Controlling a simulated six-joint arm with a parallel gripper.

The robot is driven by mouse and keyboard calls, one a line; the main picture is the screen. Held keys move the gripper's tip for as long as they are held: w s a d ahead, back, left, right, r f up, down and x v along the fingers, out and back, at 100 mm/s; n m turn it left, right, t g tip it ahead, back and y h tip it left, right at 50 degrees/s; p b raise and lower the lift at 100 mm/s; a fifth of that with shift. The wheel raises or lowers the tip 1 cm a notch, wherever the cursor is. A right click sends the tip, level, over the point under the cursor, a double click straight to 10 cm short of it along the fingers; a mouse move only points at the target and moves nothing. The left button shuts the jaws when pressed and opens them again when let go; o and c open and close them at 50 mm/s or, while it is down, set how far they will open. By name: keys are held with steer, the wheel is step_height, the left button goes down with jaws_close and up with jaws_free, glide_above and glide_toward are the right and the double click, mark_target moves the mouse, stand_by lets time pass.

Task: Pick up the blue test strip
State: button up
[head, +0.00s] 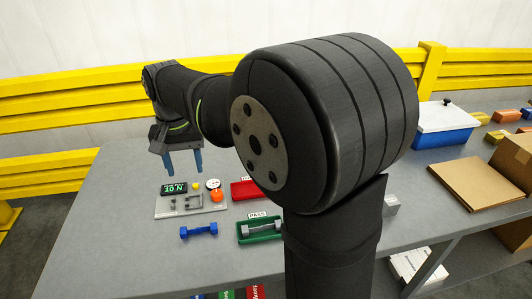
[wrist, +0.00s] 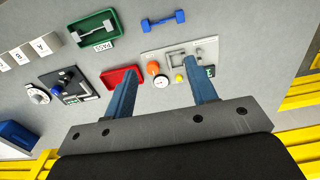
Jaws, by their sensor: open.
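The blue test strip (head: 198,230), shaped like a dumbbell with wide ends, lies flat on the grey table in front of the test fixture. It also shows whole in the wrist view (wrist: 163,20), near the top edge. My gripper (head: 184,172) is open and empty, with its blue fingers pointing down above the back part of the fixture. In the wrist view, my gripper (wrist: 162,68) has its fingers spread, and the strip is beyond their tips. Gripper and strip are clearly apart.
The test fixture (head: 165,210) carries a display, a dial gauge, an orange knob and a yellow button. A green PASS tray (head: 258,238) holds a grey strip. A red tray (head: 245,189) is behind it. Bare table surrounds the blue strip.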

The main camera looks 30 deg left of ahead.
steer(key=n+t+h, duration=0.1)
steer(key=n+h, duration=0.1)
steer(key=n, duration=0.7)
glide_above(181, 231)
steer(key=a, duration=0.1)
step_height(181, 231, down, 4)
steer(key=s+a+f+n+t+h, duration=0.15)
steer(key=s+a+f+n, duration=0.3)
steer(key=n, duration=0.45)
steer(key=shift+t, duration=0.35)
steer(key=x, duration=1.1)
steer(key=shift+s+a+f, duration=0.1)
steer(key=shift+a+f, duration=0.05)
steer(key=shift+f, duration=0.15)
steer(key=x, duration=0.4)
steer(key=shift+d, duration=0.35)
steer(key=shift+w+d+f, duration=0.1)
steer(key=shift+w+f, duration=0.1)
steer(key=shift+f, duration=0.3)
steer(key=c, duration=1.1)
